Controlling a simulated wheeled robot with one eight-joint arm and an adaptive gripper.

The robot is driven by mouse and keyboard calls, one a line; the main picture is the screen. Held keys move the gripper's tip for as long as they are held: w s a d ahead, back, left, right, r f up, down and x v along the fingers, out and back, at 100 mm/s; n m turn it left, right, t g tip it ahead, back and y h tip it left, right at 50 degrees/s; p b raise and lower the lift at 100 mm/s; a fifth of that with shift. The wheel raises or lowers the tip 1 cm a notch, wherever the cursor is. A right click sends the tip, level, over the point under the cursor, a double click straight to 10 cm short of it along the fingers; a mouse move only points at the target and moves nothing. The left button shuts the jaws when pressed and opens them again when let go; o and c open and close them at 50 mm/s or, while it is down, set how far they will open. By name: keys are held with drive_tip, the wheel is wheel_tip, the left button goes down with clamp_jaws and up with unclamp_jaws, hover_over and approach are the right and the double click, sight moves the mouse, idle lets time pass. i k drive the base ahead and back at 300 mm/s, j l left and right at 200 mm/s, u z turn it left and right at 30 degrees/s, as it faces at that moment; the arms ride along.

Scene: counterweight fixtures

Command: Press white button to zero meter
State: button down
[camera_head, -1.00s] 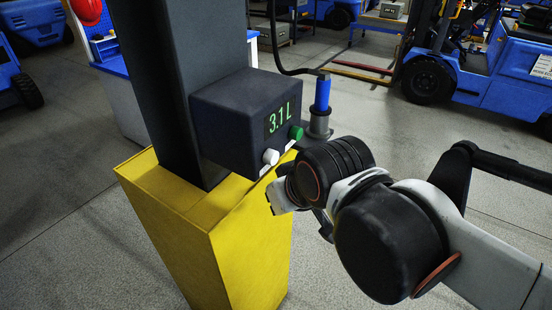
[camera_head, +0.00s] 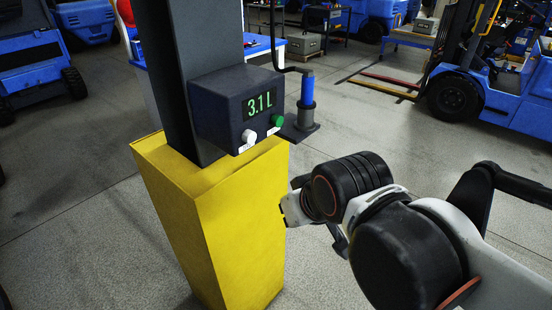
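The white button (camera_head: 249,137) sticks out of the lower left of the meter's front face. The meter (camera_head: 215,107) is a dark box on a dark post, and its display (camera_head: 262,103) reads 3.1 L in green. A green button (camera_head: 277,121) is to the right of the white one. My gripper (camera_head: 291,207) is below and to the right of the white button, apart from it, beside the yellow base. Its fingers are partly hidden by my own wrist, so their opening is unclear.
A yellow base (camera_head: 235,220) surrounds the post's foot. A blue-handled nozzle (camera_head: 307,92) with a black hose stands in a grey holder (camera_head: 306,126) right of the meter. A blue forklift (camera_head: 490,85) is at the back right. The floor between is clear.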

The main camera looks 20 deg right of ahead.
sight(248, 136)
drive_tip(key=k+l+u, duration=0.15)
drive_tip(key=k, duration=0.25)
drive_tip(key=k+l+u, duration=0.1)
drive_tip(key=k+l, duration=0.15)
drive_tip(key=k, duration=0.15)
